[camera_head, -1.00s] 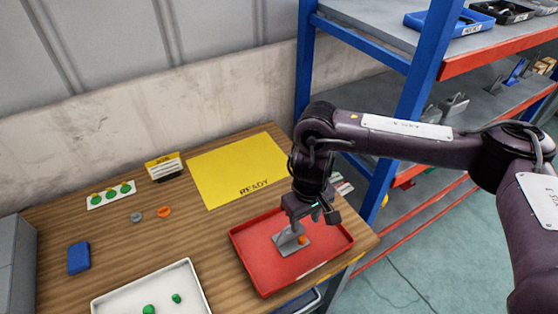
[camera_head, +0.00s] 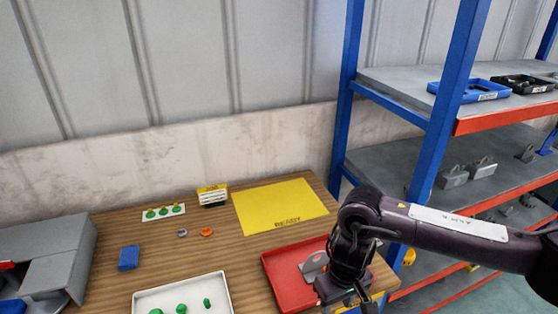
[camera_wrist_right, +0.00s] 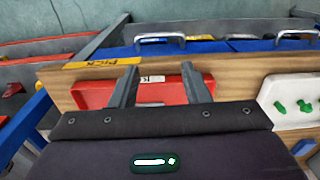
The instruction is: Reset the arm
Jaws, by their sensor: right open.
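My right arm comes in from the right in the head view. Its gripper (camera_head: 345,300) is near the front edge of the table beside the red tray (camera_head: 277,278), partly cut off at the picture's bottom. In the right wrist view the gripper (camera_wrist_right: 158,85) has its two fingers spread apart with nothing between them. The red tray also shows behind the fingers (camera_wrist_right: 90,95). A grey metal bracket (camera_head: 312,264) lies in the red tray, partly hidden by my arm. My left gripper does not show.
A yellow mat (camera_head: 280,203) lies behind the red tray. A white tray (camera_head: 226,287) with green parts stands left. A blue block (camera_head: 129,257), an orange ring (camera_head: 207,232) and a grey one (camera_head: 182,233) lie on the wooden table. A blue-post shelf (camera_head: 345,95) stands at right.

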